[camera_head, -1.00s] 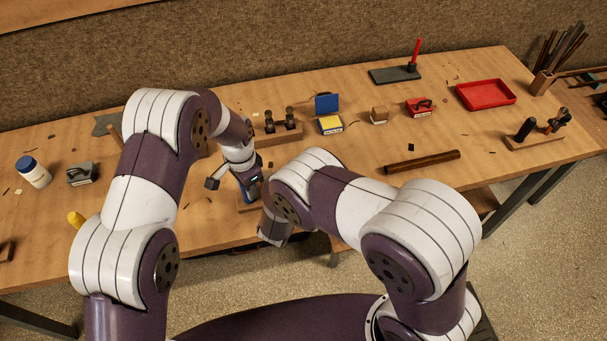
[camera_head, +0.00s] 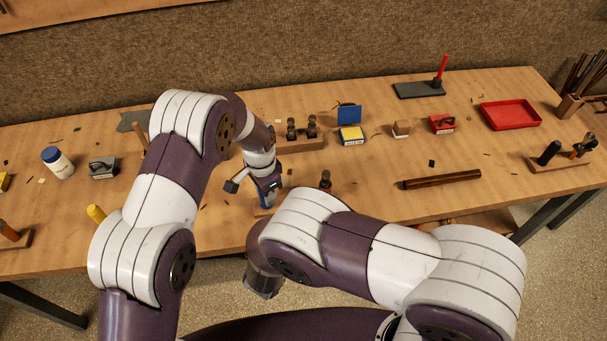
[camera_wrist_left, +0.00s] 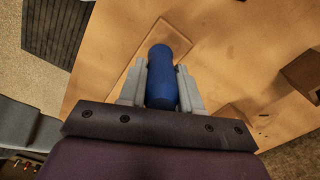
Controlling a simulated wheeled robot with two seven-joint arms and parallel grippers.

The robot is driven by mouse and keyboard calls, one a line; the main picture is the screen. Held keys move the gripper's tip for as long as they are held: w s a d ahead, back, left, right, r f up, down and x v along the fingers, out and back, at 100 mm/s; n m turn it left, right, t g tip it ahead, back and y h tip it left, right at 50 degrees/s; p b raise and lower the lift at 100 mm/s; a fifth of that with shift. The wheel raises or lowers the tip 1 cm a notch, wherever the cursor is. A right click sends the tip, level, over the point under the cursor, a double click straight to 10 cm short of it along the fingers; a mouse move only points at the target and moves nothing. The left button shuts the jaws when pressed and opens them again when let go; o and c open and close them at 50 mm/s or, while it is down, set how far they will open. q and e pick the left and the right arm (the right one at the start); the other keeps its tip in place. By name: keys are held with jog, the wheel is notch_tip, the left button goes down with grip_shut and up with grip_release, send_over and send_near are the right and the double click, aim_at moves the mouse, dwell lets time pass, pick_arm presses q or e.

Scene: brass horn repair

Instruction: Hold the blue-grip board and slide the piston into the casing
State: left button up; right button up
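My left gripper (camera_head: 268,192) is at the front of the bench, low over a small wooden board. In the left wrist view its fingers (camera_wrist_left: 163,92) stand against both sides of an upright blue grip (camera_wrist_left: 168,65), shut on it. The wooden board (camera_wrist_left: 183,47) lies flat under the grip. A short dark upright piece (camera_head: 325,180) stands just right of the left gripper, its base hidden by my right arm. I cannot tell whether it is the piston or the casing. My right wrist hangs at the bench's front edge; its gripper fingers are hidden.
A wooden stand with two dark knobbed pieces (camera_head: 301,130) is behind the left gripper. A white jar (camera_head: 58,163) stands left.

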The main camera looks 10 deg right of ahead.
pick_arm(q)
jog(key=o, duration=0.5)
